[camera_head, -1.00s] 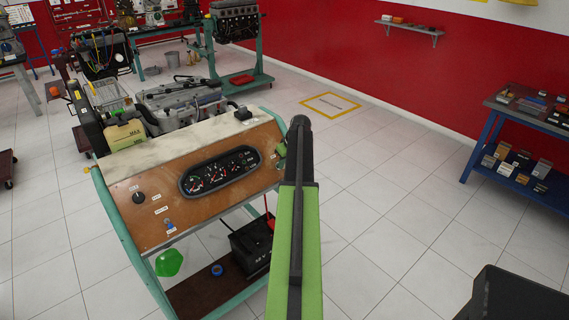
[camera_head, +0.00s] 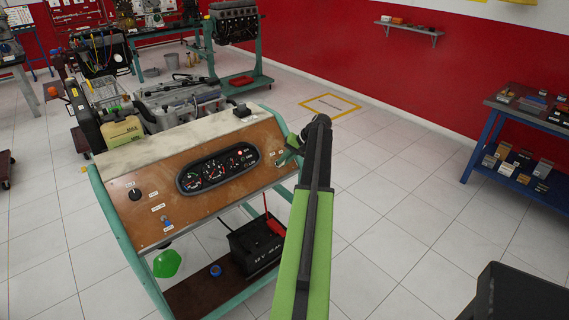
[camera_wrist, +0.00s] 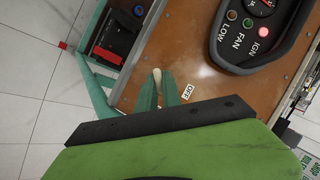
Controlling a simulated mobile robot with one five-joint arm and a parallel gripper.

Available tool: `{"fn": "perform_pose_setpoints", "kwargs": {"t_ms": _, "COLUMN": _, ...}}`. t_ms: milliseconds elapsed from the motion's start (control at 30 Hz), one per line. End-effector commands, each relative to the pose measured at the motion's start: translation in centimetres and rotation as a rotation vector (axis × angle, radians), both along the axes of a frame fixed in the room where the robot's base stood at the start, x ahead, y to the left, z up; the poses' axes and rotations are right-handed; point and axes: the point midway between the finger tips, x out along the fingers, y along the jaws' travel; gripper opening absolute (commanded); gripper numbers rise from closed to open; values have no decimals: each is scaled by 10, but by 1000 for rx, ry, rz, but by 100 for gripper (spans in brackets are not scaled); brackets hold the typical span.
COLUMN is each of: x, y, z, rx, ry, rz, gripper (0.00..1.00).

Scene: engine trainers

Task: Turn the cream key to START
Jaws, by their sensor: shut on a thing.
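The brown panel (camera_head: 135,215) of the engine trainer carries a dark gauge cluster (camera_head: 218,168). The cream key (camera_wrist: 156,76) shows as a small pale tip between my gripper's teal fingers in the wrist view, at the panel's edge area. My gripper (camera_wrist: 158,88) is shut on it. A white OFF label (camera_wrist: 188,92) lies just right of the fingers; other key position labels are hidden or too small to read. In the head view my gripper (camera_head: 287,157) is at the panel's right end, and the key itself cannot be made out.
A round lamp by IGN (camera_wrist: 262,32) looks pale pink. A black knob (camera_head: 135,194) and a blue-tipped toggle (camera_head: 167,222) sit on the panel's left. A battery (camera_head: 257,243) stands on the shelf below. Open floor lies right of the trainer.

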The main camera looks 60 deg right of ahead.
Motion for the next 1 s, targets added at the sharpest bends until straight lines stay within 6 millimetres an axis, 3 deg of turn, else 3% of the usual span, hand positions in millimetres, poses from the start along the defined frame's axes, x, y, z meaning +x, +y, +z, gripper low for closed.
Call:
{"fn": "perform_pose_setpoints", "kwargs": {"t_ms": 500, "x": -5, "y": -2, "z": -4, "rx": 225, "ry": -70, "rz": -216, "gripper": 0}}
{"fn": "perform_pose_setpoints", "kwargs": {"t_ms": 1000, "x": -6, "y": -2, "z": -3, "rx": 265, "ry": -82, "rz": -255, "gripper": 0}}
